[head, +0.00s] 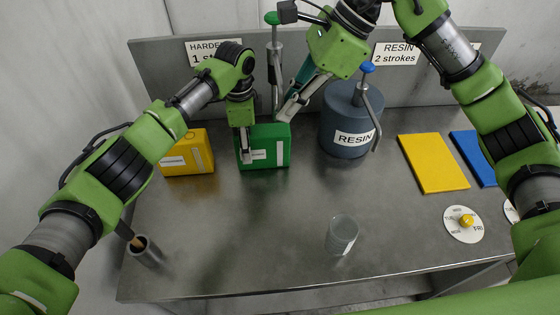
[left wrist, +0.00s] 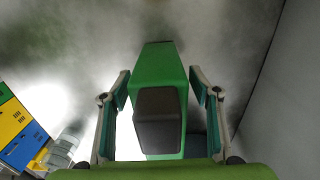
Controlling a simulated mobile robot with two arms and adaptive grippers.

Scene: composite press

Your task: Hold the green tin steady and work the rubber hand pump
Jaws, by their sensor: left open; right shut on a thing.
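The green tin (head: 279,132) stands upright near the back of the metal table. A metal hand pump with a green knob (head: 272,18) rises behind or out of its top; the join is hidden. My left gripper (head: 245,147) points down at the tin's front left part and is open. In the left wrist view its fingers are spread either side of a green block (left wrist: 160,65), apparently the tin, with a dark block in front; contact is unclear. My right gripper (head: 289,107) comes down from the upper right, shut beside the pump's lower part; its grasp is partly hidden.
A grey RESIN can (head: 345,115) with a blue-knobbed pump stands right of the tin, a yellow tin (head: 188,160) left. A clear cup (head: 341,235) and holder (head: 146,252) stand forward. Yellow (head: 433,163) and blue panels and a dial (head: 463,226) lie right.

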